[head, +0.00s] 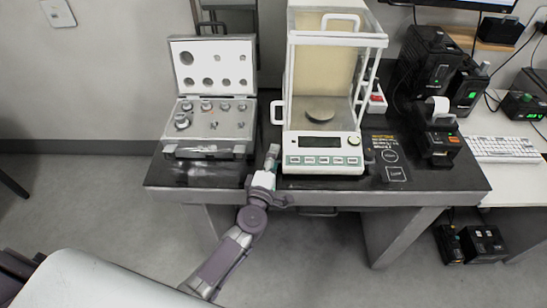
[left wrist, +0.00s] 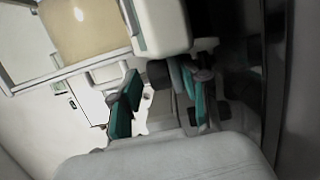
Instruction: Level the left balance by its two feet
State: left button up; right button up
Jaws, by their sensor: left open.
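The left balance (head: 322,142) stands on the black-topped table, with a glass draft shield, a round pan and a front panel of buttons. My left gripper (head: 269,164) is at the front left corner of its base, low by the table's front edge. In the left wrist view my left gripper (left wrist: 160,92) is open, with teal pads on its fingers. The white balance body (left wrist: 160,25) is above the fingers there. A dark round part (left wrist: 158,72), perhaps a foot, is under the body near the fingers; I cannot tell whether they touch it. The feet are not clear in the head view.
An open grey weight case (head: 212,120) with several metal weights stands left of the balance. A black printer (head: 438,138) and dark devices (head: 428,65) are to the right. A keyboard (head: 503,149) lies on the neighbouring table. The black table's front edge (head: 330,190) is close to my left arm.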

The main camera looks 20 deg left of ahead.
pick_arm(q)
grip_shut()
jog(key=shift+a+m+h, duration=0.2)
jog(key=shift+m+h, duration=0.3)
jog(key=shift+h, duration=0.1)
jog(key=m+h+b, duration=0.1)
jog(key=h+b, duration=0.1)
jog(key=h, duration=0.1)
jog(key=shift+a+f+m, duration=0.1)
jog(key=shift+m, duration=0.3)
grip_release()
